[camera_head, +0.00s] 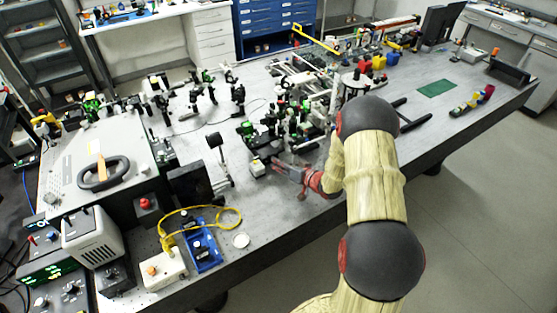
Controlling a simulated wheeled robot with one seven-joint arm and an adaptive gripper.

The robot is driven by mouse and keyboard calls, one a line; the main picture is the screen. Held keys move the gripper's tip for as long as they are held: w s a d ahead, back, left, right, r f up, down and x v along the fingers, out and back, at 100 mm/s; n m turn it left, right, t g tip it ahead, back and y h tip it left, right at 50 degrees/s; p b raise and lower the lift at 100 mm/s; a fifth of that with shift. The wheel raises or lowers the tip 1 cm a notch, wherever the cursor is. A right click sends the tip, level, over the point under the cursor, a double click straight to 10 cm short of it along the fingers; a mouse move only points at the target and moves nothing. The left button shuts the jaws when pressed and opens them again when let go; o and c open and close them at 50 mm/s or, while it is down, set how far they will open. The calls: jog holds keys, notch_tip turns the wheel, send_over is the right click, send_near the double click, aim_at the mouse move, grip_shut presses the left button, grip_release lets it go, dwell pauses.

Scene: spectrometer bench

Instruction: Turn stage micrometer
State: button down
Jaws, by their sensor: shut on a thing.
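My gripper (279,166) reaches in from the right, low over the bench, with its fingertips pointing left. It is shut on the stage micrometer at the near side of a small dark stage with green parts (262,138). The micrometer is tiny in this view and mostly hidden by the fingers, so I cannot make out its scale or its angle. A small white block with a yellow top (257,165) stands just left of the fingertips.
Posts and optics (300,115) crowd the space behind my gripper. A dark round disc on a post (215,141) stands to the left. A blue tray (203,246) and yellow cable (237,213) lie front left. The bench (275,225) is clear in front of the gripper.

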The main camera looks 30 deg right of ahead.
jog(key=shift+m+y+p, duration=0.4)
jog(key=shift+m+p, duration=0.15)
jog(key=shift+m, duration=0.05)
jog(key=c, duration=1.9)
grip_release()
jog(key=shift+d, duration=0.1)
jog(key=shift+o, duration=0.5)
jog(key=v, duration=1.2)
jog(key=shift+f, duration=0.15)
